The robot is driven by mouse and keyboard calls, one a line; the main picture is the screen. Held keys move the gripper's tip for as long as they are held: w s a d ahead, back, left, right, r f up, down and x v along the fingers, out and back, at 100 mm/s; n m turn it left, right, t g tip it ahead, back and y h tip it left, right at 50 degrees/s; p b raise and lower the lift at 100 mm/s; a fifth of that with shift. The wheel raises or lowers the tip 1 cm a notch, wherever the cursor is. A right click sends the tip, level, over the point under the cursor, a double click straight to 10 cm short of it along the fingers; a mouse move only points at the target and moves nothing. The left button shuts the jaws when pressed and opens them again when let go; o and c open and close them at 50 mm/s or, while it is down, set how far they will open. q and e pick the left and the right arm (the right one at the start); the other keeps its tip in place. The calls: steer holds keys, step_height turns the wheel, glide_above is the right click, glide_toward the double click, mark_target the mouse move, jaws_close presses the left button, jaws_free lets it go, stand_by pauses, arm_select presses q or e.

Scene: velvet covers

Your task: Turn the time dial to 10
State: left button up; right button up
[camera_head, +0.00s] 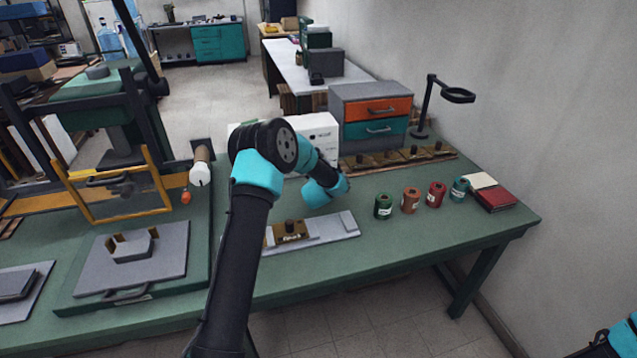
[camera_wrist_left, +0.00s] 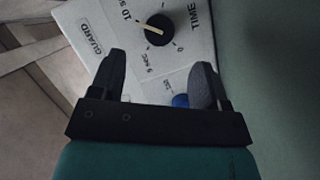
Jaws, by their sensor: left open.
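The time dial (camera_wrist_left: 160,29) is a round black knob with a cream pointer line, on a pale panel marked TIME in the left wrist view. Marks for 0, 5 SEC and 10 S surround it. The pointer lies leftward, roughly toward the 10 mark. My left gripper (camera_wrist_left: 160,64) is open and empty. Its fingertips appear below the dial in the picture, with the knob beyond the gap between them; I cannot tell the distance. In the head view, the white box (camera_head: 318,127) stands behind my left arm, which hides much of it and the gripper. My right gripper is out of view.
A blue button (camera_wrist_left: 181,101) sits near the right finger in the wrist view. A grey cabinet (camera_head: 368,94) stands right of the white box. Several small tins stand on the green table (camera_head: 420,238), with a red book (camera_head: 497,200) beyond. A press frame (camera_head: 118,188) stands left.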

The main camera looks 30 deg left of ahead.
arm_select(q)
steer(key=v, duration=0.9)
steer(key=shift+s, duration=0.2)
steer(key=shift+d, duration=0.1)
